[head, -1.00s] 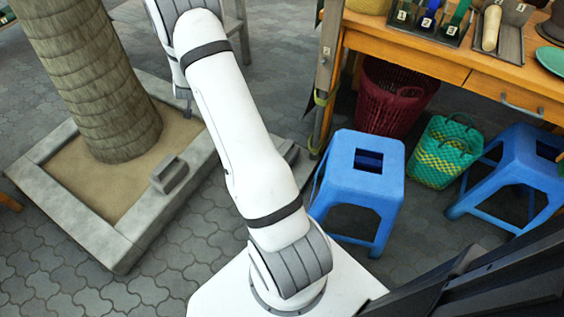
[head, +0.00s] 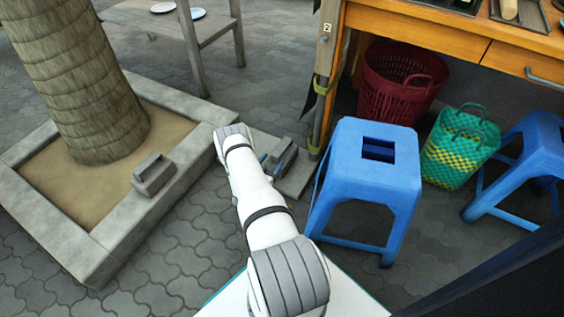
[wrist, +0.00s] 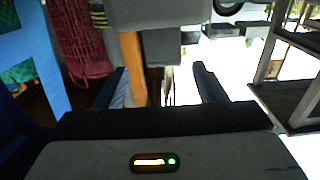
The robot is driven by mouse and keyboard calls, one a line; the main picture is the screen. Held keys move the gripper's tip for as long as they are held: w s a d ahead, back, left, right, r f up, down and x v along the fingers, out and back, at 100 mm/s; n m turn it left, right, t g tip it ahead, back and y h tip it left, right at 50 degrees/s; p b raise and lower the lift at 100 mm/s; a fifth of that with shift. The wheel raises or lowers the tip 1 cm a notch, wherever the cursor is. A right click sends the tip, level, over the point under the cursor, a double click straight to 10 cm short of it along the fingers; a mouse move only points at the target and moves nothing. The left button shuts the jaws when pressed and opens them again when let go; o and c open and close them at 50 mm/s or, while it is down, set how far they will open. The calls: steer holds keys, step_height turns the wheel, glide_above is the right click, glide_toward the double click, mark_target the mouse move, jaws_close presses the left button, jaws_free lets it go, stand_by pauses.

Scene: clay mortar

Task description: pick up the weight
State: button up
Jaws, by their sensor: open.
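The weight (head: 153,173) looks like a grey block with a bar handle on top. It rests on the near right rim of the stone planter (head: 122,232) in the head view. My gripper (wrist: 159,75) shows two separated dark blue fingers in the wrist view, with nothing clearly held between them. In the head view my gripper lies to the right of the weight and apart from it, near the grey slab beside the table leg; my arm partly hides it. I cannot make out the weight in the wrist view.
A blue stool (head: 345,178) stands right of my arm. A red basket (head: 385,98) and a green-yellow woven bag (head: 455,160) sit beyond it, by the orange table (head: 440,44). A tree trunk (head: 85,90) rises from the planter. Paving left of my arm is clear.

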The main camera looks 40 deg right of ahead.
mark_target(279, 149)
steer(key=shift+w+d+f+b, duration=0.1)
steer(key=shift+d+b, duration=0.1)
steer(key=shift+d, duration=0.25)
steer(key=shift+w+d+f+b, duration=0.1)
steer(key=shift+d+b, duration=0.05)
steer(key=shift+d, duration=0.3)
steer(key=b+x, duration=0.1)
steer(key=x, duration=0.2)
steer(key=b+x, duration=0.2)
steer(key=x, duration=0.1)
steer(key=shift+w+a, duration=0.15)
steer(key=shift+w, duration=0.05)
steer(key=shift+a, duration=0.1)
jaws_close()
steer(key=shift+w+r, duration=0.2)
steer(key=shift+r, duration=0.1)
